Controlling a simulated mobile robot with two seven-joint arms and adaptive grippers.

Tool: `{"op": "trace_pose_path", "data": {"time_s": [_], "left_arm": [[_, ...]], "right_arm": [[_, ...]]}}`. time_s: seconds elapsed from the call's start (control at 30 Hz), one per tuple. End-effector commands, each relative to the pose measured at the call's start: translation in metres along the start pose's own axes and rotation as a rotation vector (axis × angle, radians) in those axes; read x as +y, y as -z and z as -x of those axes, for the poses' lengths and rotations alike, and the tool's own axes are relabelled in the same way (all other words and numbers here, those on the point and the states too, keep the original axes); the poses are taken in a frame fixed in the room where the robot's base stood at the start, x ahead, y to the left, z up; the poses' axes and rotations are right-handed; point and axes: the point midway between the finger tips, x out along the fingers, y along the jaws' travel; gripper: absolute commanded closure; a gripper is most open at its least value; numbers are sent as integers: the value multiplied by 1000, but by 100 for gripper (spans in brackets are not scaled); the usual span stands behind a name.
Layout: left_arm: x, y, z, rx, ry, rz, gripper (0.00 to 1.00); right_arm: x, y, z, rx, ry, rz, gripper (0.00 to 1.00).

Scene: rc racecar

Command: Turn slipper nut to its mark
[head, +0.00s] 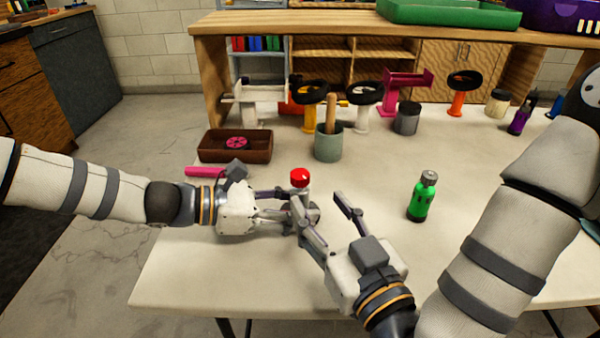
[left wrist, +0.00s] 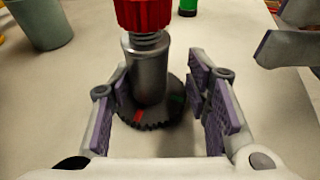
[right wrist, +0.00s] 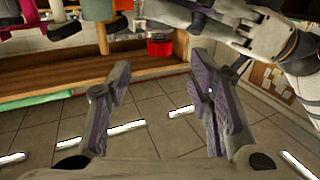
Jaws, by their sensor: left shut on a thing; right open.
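The red ribbed slipper nut (head: 300,177) sits upright on a threaded shaft above the table; it also shows at the top of the left wrist view (left wrist: 144,12). Below it are a grey metal cylinder (left wrist: 146,72) and a dark toothed gear (left wrist: 152,118) with a red mark and a green mark. My left gripper (left wrist: 160,97) is shut on this lower assembly, with its pads on either side; the exact contact is unclear. My right gripper (head: 320,203) is open and empty, low beside the assembly on the right. The right wrist view shows nothing between its fingers (right wrist: 157,75).
A green bottle (head: 423,197) stands right of the grippers. A grey-green cup (head: 328,145) with a wooden handle stands behind. A brown tray (head: 234,147) holds a pink wheel, with a pink rod (head: 205,172) in front. Several stands line the back. The front table is clear.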

Motion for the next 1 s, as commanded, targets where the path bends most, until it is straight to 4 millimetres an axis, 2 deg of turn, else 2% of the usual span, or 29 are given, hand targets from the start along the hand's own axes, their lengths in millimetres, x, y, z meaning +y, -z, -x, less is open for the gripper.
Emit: {"op": "trace_pose_path", "data": {"time_s": [0.1, 0.3, 0.47, 0.7, 0.77, 0.9, 0.93, 1.0], "left_arm": [[0, 0, 0, 1, 0, 0, 81], [0, 0, 0, 1, -1, 0, 81], [0, 0, 0, 1, -1, 0, 81], [0, 0, 0, 1, -1, 0, 81], [0, 0, 0, 1, -1, 0, 81], [0, 0, 0, 1, -1, 0, 81], [0, 0, 0, 1, -1, 0, 81], [0, 1, 0, 1, -1, 0, 81]], "right_arm": [[1, 1, -33, 5, -3, 2, 53], [0, 0, -74, 2, -3, 2, 53], [0, 0, -89, 0, -2, 1, 53], [0, 0, -90, 0, -3, 1, 53], [0, 0, -90, 0, -3, 1, 64], [0, 0, -90, 0, -2, 2, 96], [0, 0, -90, 0, -2, 2, 100], [0, 0, -90, 0, -3, 2, 100]]}}
